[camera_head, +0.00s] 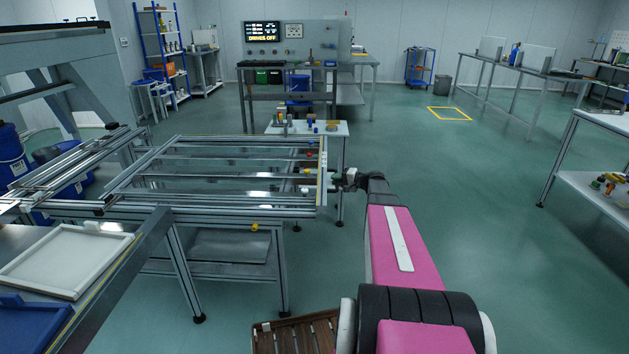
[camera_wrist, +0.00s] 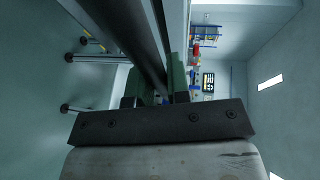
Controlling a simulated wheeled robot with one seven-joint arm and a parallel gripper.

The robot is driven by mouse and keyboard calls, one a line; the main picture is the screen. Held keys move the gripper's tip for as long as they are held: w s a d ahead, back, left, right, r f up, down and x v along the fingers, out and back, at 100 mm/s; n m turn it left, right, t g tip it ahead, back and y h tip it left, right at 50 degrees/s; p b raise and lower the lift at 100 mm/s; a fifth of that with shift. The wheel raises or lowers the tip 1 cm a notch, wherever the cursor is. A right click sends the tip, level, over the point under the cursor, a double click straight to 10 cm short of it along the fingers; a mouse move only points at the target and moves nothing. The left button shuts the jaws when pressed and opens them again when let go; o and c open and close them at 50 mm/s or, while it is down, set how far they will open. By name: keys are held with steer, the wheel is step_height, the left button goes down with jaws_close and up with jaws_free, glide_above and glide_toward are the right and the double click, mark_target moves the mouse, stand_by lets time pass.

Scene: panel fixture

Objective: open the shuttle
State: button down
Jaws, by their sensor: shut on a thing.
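The shuttle appears to be the aluminium frame of rails (camera_head: 215,176) on the stand at the left of centre in the head view. Its right end has a crossbar with a yellow strip (camera_head: 322,172). My gripper (camera_head: 342,181) is at the outer side of this right end, at the tip of my pink arm. In the wrist view my gripper (camera_wrist: 154,88) has its two dark green fingers on either side of a long dark bar (camera_wrist: 135,35) and is shut on it. The contact itself is partly hidden by the gripper body.
A white framed tray (camera_head: 65,258) and a blue tray (camera_head: 28,325) lie on the bench at lower left. A panel with a "DRIVES OFF" screen (camera_head: 262,32) stands behind the frame. A small table (camera_head: 337,128) stands behind its right end. The floor (camera_head: 470,210) to the right is clear.

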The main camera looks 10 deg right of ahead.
steer(key=s+d, duration=0.2)
steer(key=d, duration=0.8)
steer(key=s+d, duration=0.3)
steer(key=d, duration=0.7)
steer(key=shift+s, duration=0.25)
steer(key=c, duration=1.1)
jaws_free()
steer(key=shift+d, duration=0.1)
steer(key=v, duration=1)
steer(key=shift+s+d, duration=0.2)
steer(key=shift+d, duration=0.1)
